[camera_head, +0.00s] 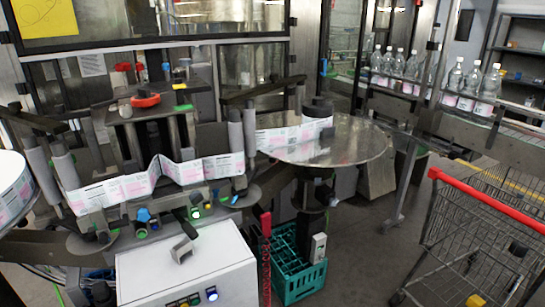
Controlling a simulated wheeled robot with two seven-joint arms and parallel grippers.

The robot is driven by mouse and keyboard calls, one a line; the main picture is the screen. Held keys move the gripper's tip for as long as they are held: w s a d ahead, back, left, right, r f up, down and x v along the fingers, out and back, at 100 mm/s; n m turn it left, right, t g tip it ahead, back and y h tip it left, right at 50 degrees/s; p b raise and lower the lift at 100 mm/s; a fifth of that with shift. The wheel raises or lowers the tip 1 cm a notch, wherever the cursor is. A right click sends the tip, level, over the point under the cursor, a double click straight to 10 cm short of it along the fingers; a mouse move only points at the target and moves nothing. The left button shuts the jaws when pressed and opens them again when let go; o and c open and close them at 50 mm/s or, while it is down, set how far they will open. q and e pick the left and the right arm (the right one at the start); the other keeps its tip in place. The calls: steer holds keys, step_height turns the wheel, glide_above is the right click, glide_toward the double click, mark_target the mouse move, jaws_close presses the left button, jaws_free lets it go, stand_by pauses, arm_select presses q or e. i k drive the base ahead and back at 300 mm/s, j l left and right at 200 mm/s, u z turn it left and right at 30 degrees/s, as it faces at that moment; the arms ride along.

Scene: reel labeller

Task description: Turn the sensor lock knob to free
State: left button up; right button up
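The reel labeller (150,150) fills the left half of the head view. A printed label strip (150,180) runs across its front between grey rollers. Small knobs sit below the strip, among them a blue one (143,214) on a dark fitting. A larger red-orange knob (145,100) sits higher on the machine, and a small blue part (166,66) stands behind it. I cannot tell which of these is the sensor lock knob, nor its setting. Neither of my grippers is in view.
A teal crate (292,262) is on the floor. A red-handled cart (470,230) stands right. Bottles (410,68) line a conveyor. Open floor lies between crate and cart.

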mark_target(103, 237)
steer(key=u, duration=1.3)
